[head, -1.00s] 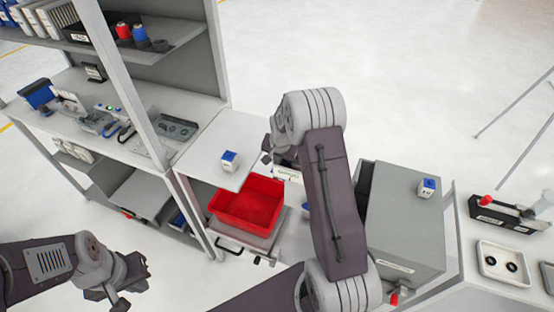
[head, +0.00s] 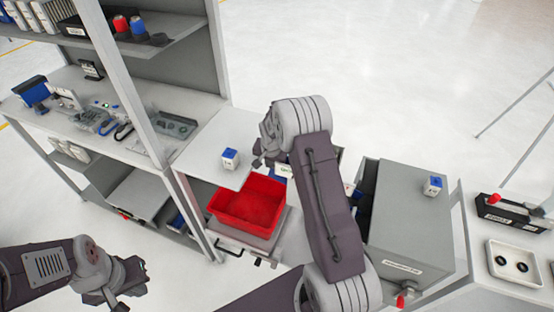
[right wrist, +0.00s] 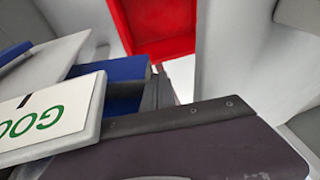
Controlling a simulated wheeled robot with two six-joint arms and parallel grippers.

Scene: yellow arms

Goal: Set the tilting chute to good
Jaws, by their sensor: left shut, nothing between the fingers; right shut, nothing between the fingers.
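A white plate with green letters reading "GOO", the rest cut off (right wrist: 45,118), fills the left of the right wrist view. A blue part (right wrist: 118,72) shows behind it. In the head view, a small white label and blue patch (head: 281,171) of what looks like the chute show beside the red bin. Most of the chute is hidden by my right arm. My right gripper (head: 262,155) is shut and empty, close by the chute; contact cannot be told. My left gripper (head: 138,282) is shut and empty, low at the left, away from the chute.
The red bin (head: 247,226) sits below the white tabletop (head: 215,135), which bears a blue-white cube (head: 230,158). A grey cabinet (head: 410,215) with another cube (head: 433,186) stands right. A shelf unit stands left; open floor lies behind.

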